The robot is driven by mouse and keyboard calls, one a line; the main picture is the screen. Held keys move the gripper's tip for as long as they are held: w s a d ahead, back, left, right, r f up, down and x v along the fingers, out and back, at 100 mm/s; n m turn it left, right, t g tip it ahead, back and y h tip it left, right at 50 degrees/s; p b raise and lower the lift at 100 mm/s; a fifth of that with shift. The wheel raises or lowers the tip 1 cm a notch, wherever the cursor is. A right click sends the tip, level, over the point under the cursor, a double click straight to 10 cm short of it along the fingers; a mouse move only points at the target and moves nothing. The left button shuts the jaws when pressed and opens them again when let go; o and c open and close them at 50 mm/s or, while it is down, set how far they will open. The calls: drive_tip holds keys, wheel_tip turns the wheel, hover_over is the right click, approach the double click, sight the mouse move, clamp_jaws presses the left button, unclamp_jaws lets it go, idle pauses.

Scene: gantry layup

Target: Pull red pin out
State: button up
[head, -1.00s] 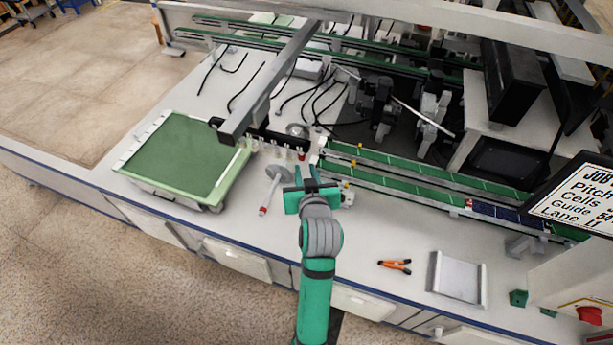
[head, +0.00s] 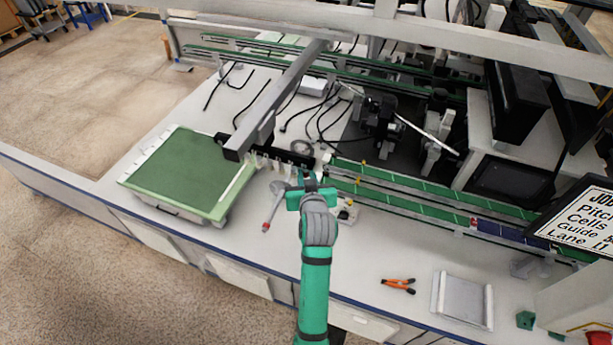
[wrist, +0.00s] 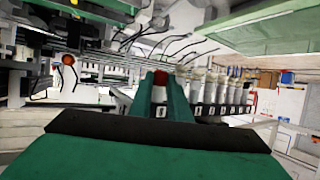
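The red pin (wrist: 161,77) shows in the wrist view straight ahead, in the gap between my two green fingers. It is in line with the near end of a row of pale cylinders with black blocks (wrist: 215,88). My gripper (wrist: 161,85) is open, with a visible gap between its fingers; I cannot tell whether either finger touches the pin. In the head view my gripper (head: 309,179) is just in front of the right end of the black bar with the pale cylinders (head: 268,158). The pin is mostly hidden there by my gripper.
A grey gantry beam (head: 270,105) runs over the bench above the row. A green-topped tray (head: 180,175) is at left. A grey and red tool (head: 273,210) lies left of my gripper. Green rails (head: 420,205) extend right. Orange pliers (head: 398,284) and a grey tray (head: 463,300) lie front right.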

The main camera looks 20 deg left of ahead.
clamp_jaws()
drive_tip(key=shift+f, duration=1.8)
idle(0.4)
drive_tip(key=shift+f, duration=1.65)
